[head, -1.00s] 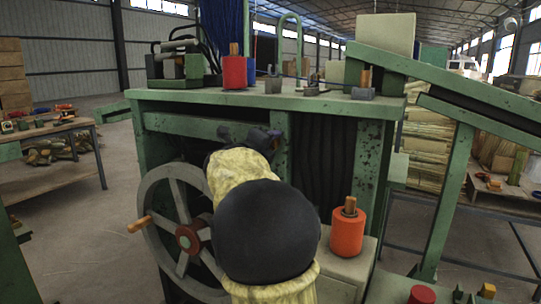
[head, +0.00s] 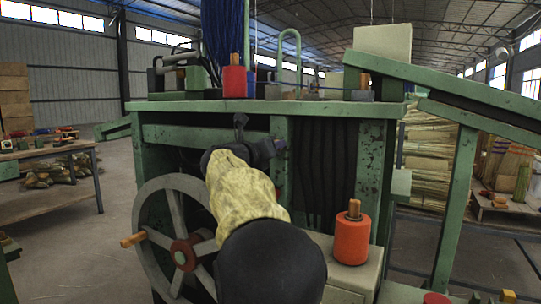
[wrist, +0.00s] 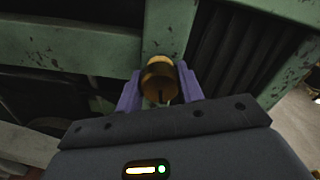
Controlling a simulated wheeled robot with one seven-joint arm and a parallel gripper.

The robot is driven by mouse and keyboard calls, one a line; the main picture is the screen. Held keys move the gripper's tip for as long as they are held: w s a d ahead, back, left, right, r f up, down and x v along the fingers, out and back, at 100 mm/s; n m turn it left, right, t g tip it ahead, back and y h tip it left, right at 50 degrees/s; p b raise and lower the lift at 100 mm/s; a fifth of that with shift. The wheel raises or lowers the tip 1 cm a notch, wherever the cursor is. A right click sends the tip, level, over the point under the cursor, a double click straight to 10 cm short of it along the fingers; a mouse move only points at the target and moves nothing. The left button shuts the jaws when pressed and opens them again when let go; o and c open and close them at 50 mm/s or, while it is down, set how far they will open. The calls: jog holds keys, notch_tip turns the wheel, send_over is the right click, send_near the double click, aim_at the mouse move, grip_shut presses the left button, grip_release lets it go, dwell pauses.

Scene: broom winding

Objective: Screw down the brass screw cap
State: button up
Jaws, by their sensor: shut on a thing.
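The brass screw cap (wrist: 160,72) shows in the wrist view as a short golden cylinder with a dark slot in its near face. My gripper (wrist: 160,88) has its two purple fingers on either side of it, shut on it. The cap is in front of a worn green post of the machine frame; whether it touches the post or a thread cannot be told. In the head view my gripper is mostly dark and small at the end of my arm, below the bench top, and the cap cannot be made out there.
A spoked handwheel (head: 172,215) with a wooden handle stands left of my arm. An orange spool (head: 351,238) sits on a pale box at right. The green machine top (head: 300,106) carries a red spool (head: 234,80) and blocks. A sloping green chute (head: 460,85) runs right.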

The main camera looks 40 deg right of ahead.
jog(key=shift+f, duration=0.2)
dwell(0.3)
jog(key=o, duration=1)
jog(key=shift+r, duration=0.1)
jog(key=shift+a, duration=0.1)
jog(key=p+v, duration=0.1)
jog(key=v, duration=1.6)
jog(key=shift+s+a, duration=0.1)
jog(key=shift+a, duration=0.05)
